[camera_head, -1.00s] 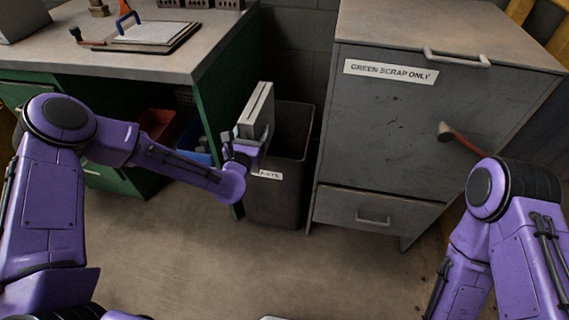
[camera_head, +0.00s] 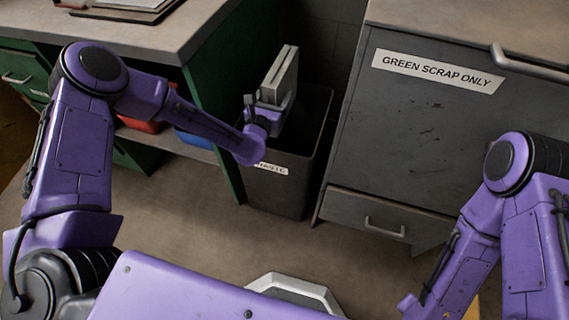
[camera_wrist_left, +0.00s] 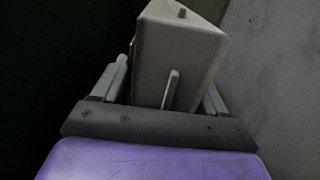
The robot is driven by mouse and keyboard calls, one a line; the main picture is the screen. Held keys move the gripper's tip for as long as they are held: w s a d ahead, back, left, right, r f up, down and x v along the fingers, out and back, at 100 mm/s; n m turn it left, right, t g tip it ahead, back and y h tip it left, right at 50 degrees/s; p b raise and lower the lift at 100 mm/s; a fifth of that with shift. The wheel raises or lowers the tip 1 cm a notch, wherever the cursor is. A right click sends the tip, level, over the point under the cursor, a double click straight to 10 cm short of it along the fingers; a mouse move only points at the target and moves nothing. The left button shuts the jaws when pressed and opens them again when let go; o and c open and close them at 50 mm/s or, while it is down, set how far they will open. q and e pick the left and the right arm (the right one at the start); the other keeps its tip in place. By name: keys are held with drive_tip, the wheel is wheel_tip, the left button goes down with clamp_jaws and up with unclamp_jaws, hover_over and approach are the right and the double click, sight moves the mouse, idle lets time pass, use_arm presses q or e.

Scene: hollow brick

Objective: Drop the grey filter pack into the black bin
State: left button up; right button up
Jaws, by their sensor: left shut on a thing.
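The grey filter pack (camera_head: 281,72) is a light grey block held upright in my left gripper (camera_head: 272,98). In the left wrist view the pack (camera_wrist_left: 180,55) sits between the two fingers of the left gripper (camera_wrist_left: 165,85), which is shut on it. The black bin (camera_head: 276,192) stands on the floor between the green bench and the grey cabinet, with a white label on its front. In the head view the pack is in front of the bin's open top; its exact height over the rim is hard to tell. My right gripper is out of view.
The green workbench (camera_head: 221,115) is on the left, with a red bin (camera_head: 140,124) and a blue bin (camera_head: 196,147) under it. A grey cabinet (camera_head: 420,130) labelled "GREEN SCRAP ONLY" stands right of the black bin. The floor in front is clear.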

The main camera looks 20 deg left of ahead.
use_arm(q)
drive_tip(key=shift+a+f+b, duration=0.1)
drive_tip(key=shift+f+b, duration=0.3)
drive_tip(key=shift+f, duration=0.45)
drive_tip(key=o, duration=1.7)
drive_tip(key=shift+s, duration=0.1)
drive_tip(key=shift+c, duration=0.2)
drive_tip(key=s, duration=1)
drive_tip(key=shift+s+a, duration=0.2)
drive_tip(key=shift+s, duration=0.1)
